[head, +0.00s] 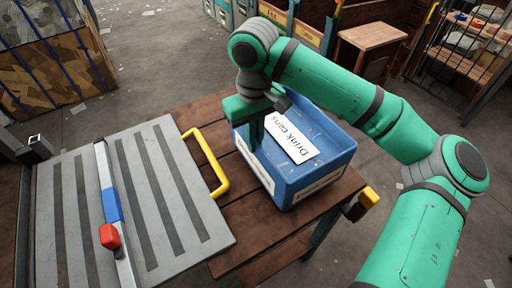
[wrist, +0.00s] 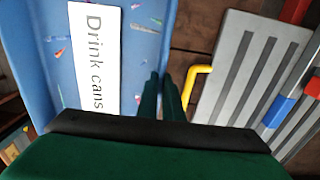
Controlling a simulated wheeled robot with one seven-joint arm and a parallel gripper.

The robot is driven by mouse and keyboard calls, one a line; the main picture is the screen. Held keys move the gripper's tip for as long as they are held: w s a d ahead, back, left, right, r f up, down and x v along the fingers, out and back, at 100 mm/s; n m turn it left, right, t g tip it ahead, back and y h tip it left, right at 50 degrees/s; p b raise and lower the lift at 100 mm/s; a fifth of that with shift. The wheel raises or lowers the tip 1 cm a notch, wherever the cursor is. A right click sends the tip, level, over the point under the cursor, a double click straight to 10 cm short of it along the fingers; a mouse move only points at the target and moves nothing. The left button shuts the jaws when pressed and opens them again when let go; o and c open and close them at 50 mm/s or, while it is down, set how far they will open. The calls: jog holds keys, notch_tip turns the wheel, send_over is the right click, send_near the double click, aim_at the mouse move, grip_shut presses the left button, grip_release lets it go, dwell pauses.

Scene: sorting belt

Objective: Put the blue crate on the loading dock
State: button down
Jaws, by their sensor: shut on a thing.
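The blue crate (head: 325,167) stands on a brown wooden table in the head view, with a white "Drink cans" label lying inside it. My green gripper (head: 256,130) is at the crate's left wall, pointing down. In the wrist view the two fingertips (wrist: 160,95) are close together at the edge of the blue crate (wrist: 150,45), shut on its wall. The crate looks upright; whether its base touches the table is hard to tell. A grey ribbed platform (head: 140,200), possibly the loading dock, is left of the crate and also shows in the wrist view (wrist: 240,75).
A yellow handle (head: 212,165) rises at the platform's right edge, between it and the crate. A bar with blue and red parts (head: 112,205) crosses the platform. A wooden table (head: 270,245) lies under the crate. A caged bin (head: 55,65) and a stool (head: 372,38) stand behind.

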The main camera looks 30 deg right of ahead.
jog(key=shift+w+d+f, duration=0.15)
jog(key=shift+f, duration=0.8)
jog(key=shift+w+d+f, duration=0.1)
jog(key=shift+w+f, duration=0.05)
jog(key=shift+f, duration=0.8)
jog(key=c, duration=1.9)
grip_release()
jog(key=shift+f, duration=0.15)
notch_tip(320, 180, up, 12)
jog(key=shift+r, duration=0.15)
